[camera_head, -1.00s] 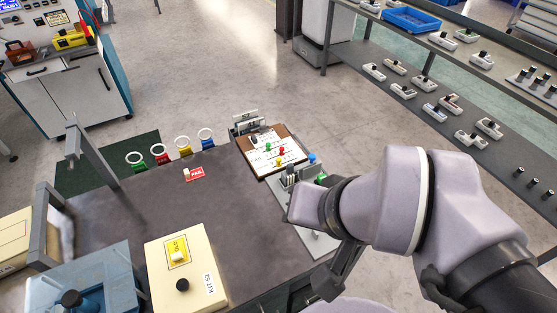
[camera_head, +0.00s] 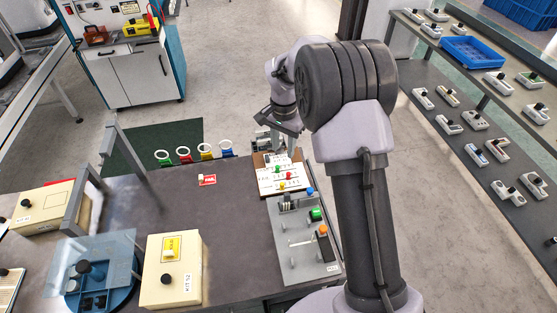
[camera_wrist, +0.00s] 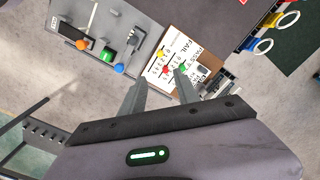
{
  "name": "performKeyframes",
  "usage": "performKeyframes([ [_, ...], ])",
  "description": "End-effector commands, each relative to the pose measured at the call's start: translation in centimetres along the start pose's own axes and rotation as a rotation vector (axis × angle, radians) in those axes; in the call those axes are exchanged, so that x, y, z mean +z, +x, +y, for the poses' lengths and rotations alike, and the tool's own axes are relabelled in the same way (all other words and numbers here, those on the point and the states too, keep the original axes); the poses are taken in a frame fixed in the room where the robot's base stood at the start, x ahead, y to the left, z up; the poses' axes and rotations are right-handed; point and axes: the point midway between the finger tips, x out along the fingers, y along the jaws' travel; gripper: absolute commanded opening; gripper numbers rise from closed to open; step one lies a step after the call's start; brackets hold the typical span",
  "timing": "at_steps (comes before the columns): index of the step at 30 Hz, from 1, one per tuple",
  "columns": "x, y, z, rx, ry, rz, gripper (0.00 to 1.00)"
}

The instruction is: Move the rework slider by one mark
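A white tally board (camera_head: 266,183) on a brown backing lies at the far right of the dark table. It carries printed rows and a green knob (camera_head: 277,169), a red knob (camera_head: 282,185) and a yellow knob (camera_head: 295,174). In the wrist view the board (camera_wrist: 190,48) shows the words PASS and FAIL; I cannot read which row is rework. The yellow knob (camera_wrist: 160,53), red knob (camera_wrist: 165,70) and green knob (camera_wrist: 183,68) show there. My gripper (camera_wrist: 159,78) has its fingers apart and empty, pointing toward the board. One finger overlaps the board's near edge in that picture.
A grey fixture plate (camera_head: 285,238) with blue, green and orange knobs stands in front of the board. A red FAIL card (camera_head: 207,180) lies left. Colored rings (camera_head: 183,154) line the table's back edge. A cream box (camera_head: 173,290) stands at the front.

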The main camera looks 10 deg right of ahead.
Motion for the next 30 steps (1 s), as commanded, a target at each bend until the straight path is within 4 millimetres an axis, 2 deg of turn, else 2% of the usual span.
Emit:
performKeyframes([
  [12, 0.1, 12.1, 0.1, 0.002, -0.001, -0.003, 0.38],
  [16, 0.1, 15.0, 0.1, 0.001, -0.001, -0.002, 0.38],
  [21, 0.1, 16.9, 0.0, -0.001, -0.002, -0.001, 0.38],
  [30, 0.1, 17.1, 0.0, -0.001, -0.002, -0.001, 0.38],
])
